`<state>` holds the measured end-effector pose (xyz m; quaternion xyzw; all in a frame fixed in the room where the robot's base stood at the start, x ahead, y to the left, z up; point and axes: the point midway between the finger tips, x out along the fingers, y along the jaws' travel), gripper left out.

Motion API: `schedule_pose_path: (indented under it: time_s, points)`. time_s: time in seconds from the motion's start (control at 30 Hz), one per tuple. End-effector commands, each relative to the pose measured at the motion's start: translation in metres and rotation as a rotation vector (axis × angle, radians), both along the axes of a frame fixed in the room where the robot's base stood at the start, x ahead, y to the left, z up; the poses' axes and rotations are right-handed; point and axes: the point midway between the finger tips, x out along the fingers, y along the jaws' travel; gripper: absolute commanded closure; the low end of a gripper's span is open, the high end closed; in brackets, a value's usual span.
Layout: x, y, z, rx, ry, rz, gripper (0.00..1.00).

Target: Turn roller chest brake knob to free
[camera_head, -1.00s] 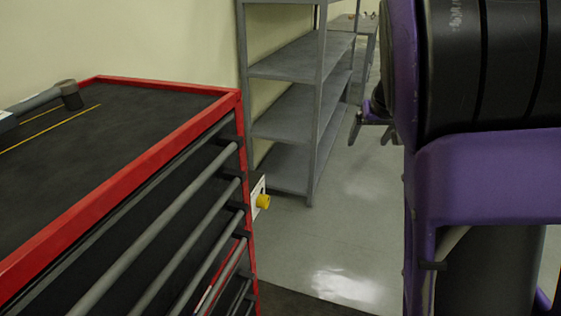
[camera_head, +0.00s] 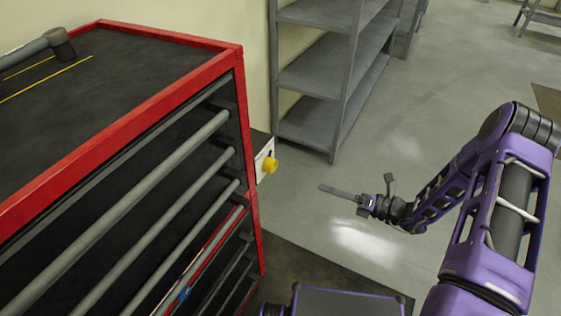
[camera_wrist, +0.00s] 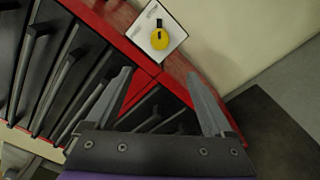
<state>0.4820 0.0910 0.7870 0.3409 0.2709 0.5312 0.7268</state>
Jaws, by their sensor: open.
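The brake knob (camera_head: 270,165) is yellow and sits on a white plate (camera_head: 262,158) on the right side of the red and black roller chest (camera_head: 240,105). In the wrist view the knob (camera_wrist: 159,39) shows face-on with a dark mark at its top, and the white plate (camera_wrist: 172,31) carries small print too small to read. My gripper (camera_head: 340,193) is to the right of the knob and apart from it in the head view. In the wrist view my gripper (camera_wrist: 160,82) has its two fingers spread, with nothing between them, below the knob.
A hammer-like tool (camera_head: 50,46) lies on the chest's dark top. Long drawer handles (camera_head: 150,165) run along the chest's front. Grey shelving (camera_head: 330,70) stands behind along the wall. A dark mat (camera_head: 310,272) lies by the chest; the floor (camera_head: 450,70) right of the shelving is open.

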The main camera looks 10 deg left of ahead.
Motion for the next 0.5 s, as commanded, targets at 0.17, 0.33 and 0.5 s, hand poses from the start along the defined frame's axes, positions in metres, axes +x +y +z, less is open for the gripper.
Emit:
schedule_pose_path:
  time_s: [0.17, 0.33, 0.5]
  points:
    - [0.005, 0.006, 0.003, 0.052, 0.035, -0.029, 0.13]
    - [0.013, 0.032, 0.003, 0.048, 0.033, -0.025, 0.13]
    - [0.024, 0.068, 0.003, 0.046, 0.032, -0.023, 0.13]
